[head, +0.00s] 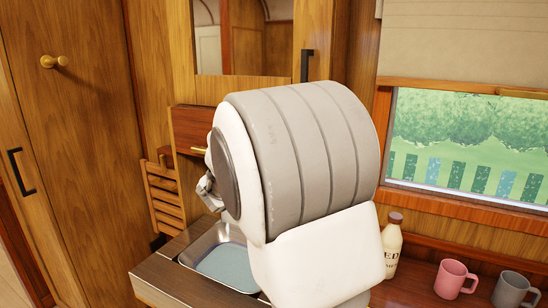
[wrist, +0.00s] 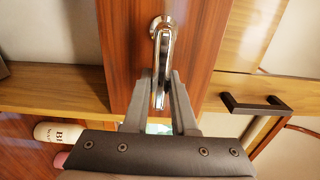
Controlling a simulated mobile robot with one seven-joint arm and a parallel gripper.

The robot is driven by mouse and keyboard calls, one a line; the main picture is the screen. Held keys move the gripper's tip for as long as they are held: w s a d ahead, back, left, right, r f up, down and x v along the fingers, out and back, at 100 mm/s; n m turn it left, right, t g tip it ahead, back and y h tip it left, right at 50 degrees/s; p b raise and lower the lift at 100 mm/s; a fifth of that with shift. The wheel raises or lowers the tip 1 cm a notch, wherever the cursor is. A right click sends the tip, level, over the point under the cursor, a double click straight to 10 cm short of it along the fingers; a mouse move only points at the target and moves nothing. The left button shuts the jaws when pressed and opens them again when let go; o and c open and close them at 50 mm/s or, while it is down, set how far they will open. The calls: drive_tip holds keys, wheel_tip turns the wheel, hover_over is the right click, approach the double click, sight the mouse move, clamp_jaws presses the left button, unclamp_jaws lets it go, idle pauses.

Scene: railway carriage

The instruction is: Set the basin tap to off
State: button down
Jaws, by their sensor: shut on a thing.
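The chrome basin tap (wrist: 160,42) shows in the wrist view, fixed by a round base to a red-brown wooden panel (wrist: 128,55). My gripper (wrist: 161,76) is shut on the tap, with one grey finger on each side of its slim chrome part. In the head view, my arm hides the tap and most of the gripper. The metal basin (head: 190,259) is set in a wooden counter to the left of and below my arm. Its floor looks blue-grey; I cannot tell whether water stands in it or flows from the tap.
A cream bottle (head: 391,246), a pink mug (head: 455,279) and a grey mug (head: 512,290) stand right of my arm. A slatted wooden rack (head: 163,197) is on the left. A black handle (wrist: 255,103) is right of my gripper in the wrist view.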

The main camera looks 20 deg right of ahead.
drive_tip(key=shift+f, duration=0.1)
drive_tip(key=c, duration=0.7)
unclamp_jaws()
drive_tip(key=shift+a, duration=0.1)
drive_tip(key=v, duration=1.7)
drive_tip(key=shift+s+a, duration=0.1)
drive_tip(key=shift+s, duration=0.1)
